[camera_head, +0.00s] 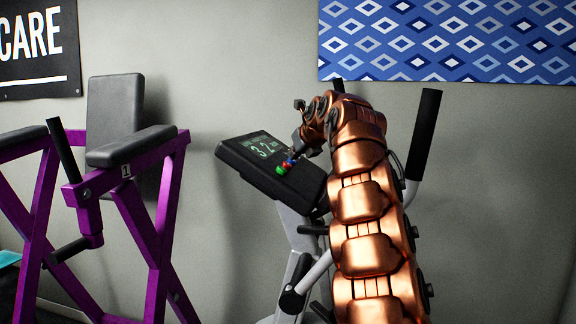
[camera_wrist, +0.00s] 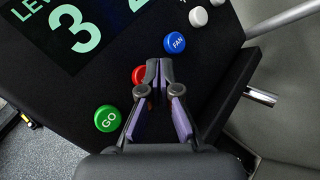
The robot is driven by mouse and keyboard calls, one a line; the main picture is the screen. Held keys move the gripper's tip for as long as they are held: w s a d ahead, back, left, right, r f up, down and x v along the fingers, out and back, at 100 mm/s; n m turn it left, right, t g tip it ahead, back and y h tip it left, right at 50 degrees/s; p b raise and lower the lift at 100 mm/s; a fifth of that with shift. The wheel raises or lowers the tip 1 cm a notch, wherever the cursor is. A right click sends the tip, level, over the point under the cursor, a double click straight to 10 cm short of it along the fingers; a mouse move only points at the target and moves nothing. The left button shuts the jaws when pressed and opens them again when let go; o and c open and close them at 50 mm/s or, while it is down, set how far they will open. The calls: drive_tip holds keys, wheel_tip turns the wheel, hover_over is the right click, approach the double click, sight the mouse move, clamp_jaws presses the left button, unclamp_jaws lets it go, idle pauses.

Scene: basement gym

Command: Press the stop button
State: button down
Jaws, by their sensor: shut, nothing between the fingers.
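A red button (camera_wrist: 138,75), its label not readable, sits on the black console (camera_head: 247,163) between a green button marked GO (camera_wrist: 107,118) and a blue button marked FAN (camera_wrist: 174,43). My gripper (camera_wrist: 158,68) is shut and empty. In the wrist view its fingertips are just right of the red button and cover part of its right side. I cannot tell whether they touch it. In the head view the gripper (camera_head: 295,153) is over the console's right part, by the coloured buttons; the green one (camera_head: 281,170) shows clearly.
The console display (camera_wrist: 75,27) reads LEVEL and 32. White buttons (camera_wrist: 198,16) lie beyond the blue one. The machine's black handlebar (camera_head: 424,133) stands right of my arm. A purple-framed gym machine (camera_head: 165,205) stands on the left. The wall is behind.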

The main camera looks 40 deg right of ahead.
drive_tip(key=shift+w+a+f, duration=0.3)
drive_tip(key=shift+w+f, duration=0.1)
drive_tip(key=shift+f, duration=0.35)
idle(0.9)
drive_tip(key=shift+r, duration=0.15)
drive_tip(key=shift+s+d+r+p, duration=0.3)
drive_tip(key=shift+s+r+p, duration=0.1)
drive_tip(key=shift+r+p, duration=0.2)
drive_tip(key=shift+r, duration=0.15)
drive_tip(key=r+p, duration=0.1)
drive_tip(key=s+d+r+p, duration=0.1)
drive_tip(key=s+r+p, duration=0.1)
drive_tip(key=r, duration=0.1)
drive_tip(key=shift+d+p, duration=0.25)
drive_tip(key=shift+p, duration=0.1)
idle(0.4)
idle(0.6)
